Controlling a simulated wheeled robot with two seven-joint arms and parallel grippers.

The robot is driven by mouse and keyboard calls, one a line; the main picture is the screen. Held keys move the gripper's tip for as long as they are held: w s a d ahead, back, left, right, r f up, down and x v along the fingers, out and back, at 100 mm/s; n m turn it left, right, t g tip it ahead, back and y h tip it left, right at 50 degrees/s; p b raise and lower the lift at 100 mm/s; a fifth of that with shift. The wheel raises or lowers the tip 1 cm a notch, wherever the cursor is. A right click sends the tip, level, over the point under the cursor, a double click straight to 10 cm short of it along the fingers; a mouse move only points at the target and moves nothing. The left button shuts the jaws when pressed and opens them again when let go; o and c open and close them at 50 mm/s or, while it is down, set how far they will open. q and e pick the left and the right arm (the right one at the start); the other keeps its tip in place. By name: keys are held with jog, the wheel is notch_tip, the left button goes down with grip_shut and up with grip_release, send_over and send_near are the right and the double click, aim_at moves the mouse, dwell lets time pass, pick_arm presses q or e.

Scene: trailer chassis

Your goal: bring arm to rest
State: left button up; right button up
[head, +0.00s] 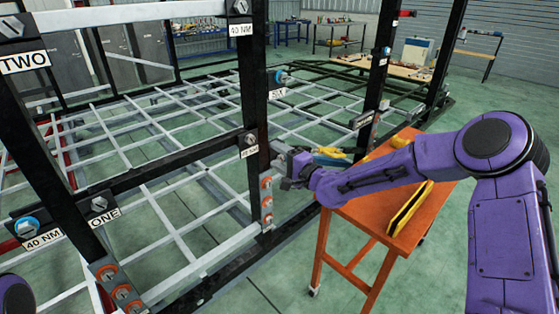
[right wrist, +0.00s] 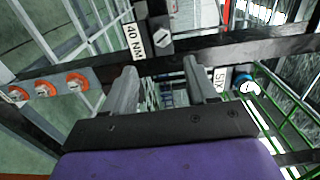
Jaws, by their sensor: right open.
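My right arm (head: 375,178) reaches in from the right side of the head view. Its gripper (head: 285,165) is beside a black upright post (head: 253,100) of the trailer chassis; I cannot tell whether it touches the post. In the right wrist view the two grey fingers of the gripper (right wrist: 160,88) stand apart with nothing between them. Beyond them are a black crossbar (right wrist: 275,47), a "40 NM" label (right wrist: 134,41) and a "SIX" label (right wrist: 220,78) next to a blue bolt (right wrist: 240,79). My left gripper is out of view.
An orange table (head: 365,215) stands under my right forearm, with a yellow-and-black tool (head: 410,209) on it. The chassis frame with its grey lattice (head: 160,130) fills the left and middle. Workbenches (head: 345,35) stand at the back. Green floor (head: 420,285) shows at the lower right.

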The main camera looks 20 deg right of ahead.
dwell(0.4)
jog(key=s+f+n+g+h+b, duration=0.1)
jog(key=s+f+n+g+h, duration=0.15)
jog(key=s+f, duration=0.75)
jog(key=s+f+n+g+h, duration=0.1)
jog(key=s+f+g+h, duration=0.3)
jog(key=f, duration=1)
jog(key=s+d+f+n+g+h, duration=0.1)
jog(key=s+f, duration=0.4)
jog(key=s, duration=0.5)
jog(key=s+d+f+n+g+h+b, duration=0.1)
jog(key=s+f+g, duration=0.3)
jog(key=s, duration=0.7)
jog(key=s+d+f+n+g+h+b, duration=0.1)
jog(key=s+d+f+g, duration=0.1)
jog(key=s+f, duration=0.4)
jog(key=s, duration=0.4)
jog(key=shift+s+n, duration=0.15)
jog(key=shift+n, duration=0.2)
